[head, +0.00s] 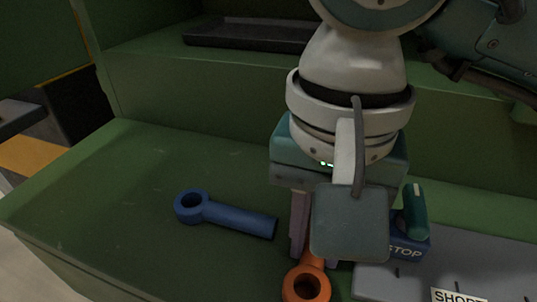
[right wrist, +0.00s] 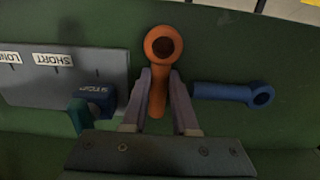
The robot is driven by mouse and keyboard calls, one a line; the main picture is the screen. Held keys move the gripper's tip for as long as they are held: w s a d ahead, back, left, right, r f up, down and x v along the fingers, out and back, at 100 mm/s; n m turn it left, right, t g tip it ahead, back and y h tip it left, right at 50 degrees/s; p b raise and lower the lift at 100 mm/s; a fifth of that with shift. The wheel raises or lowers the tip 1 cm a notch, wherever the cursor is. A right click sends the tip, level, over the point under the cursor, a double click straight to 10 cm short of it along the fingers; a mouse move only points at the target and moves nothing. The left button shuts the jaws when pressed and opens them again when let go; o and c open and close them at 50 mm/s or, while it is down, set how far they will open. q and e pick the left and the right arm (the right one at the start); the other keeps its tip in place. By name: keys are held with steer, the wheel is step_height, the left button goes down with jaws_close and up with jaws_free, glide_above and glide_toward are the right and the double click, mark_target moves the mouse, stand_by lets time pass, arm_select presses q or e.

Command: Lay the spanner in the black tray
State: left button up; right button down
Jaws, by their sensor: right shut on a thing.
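Two ring-ended, spanner-like tools are in view, one orange and one blue. The orange spanner (right wrist: 163,50) is between the fingers of my right gripper (right wrist: 158,88), which is shut on its shaft. In the head view the orange spanner's ring (head: 306,284) shows below my right gripper (head: 312,235), with most of its shaft hidden by the hand. The blue spanner (head: 236,217) lies on the green surface left of the gripper; it also shows in the right wrist view (right wrist: 225,93). The black tray (head: 250,45) is on the upper green ledge at the back. My left gripper is not in view.
A grey plate (head: 455,268) with a SHORT label lies at the right. A blue STOP block (head: 408,248) with a green handle (head: 415,210) stands at its edge, close to my right gripper. The green surface (head: 120,210) at left is clear. A step rises toward the tray.

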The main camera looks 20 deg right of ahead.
steer(key=c, duration=0.7)
jaws_free()
steer(key=shift+f, duration=0.1)
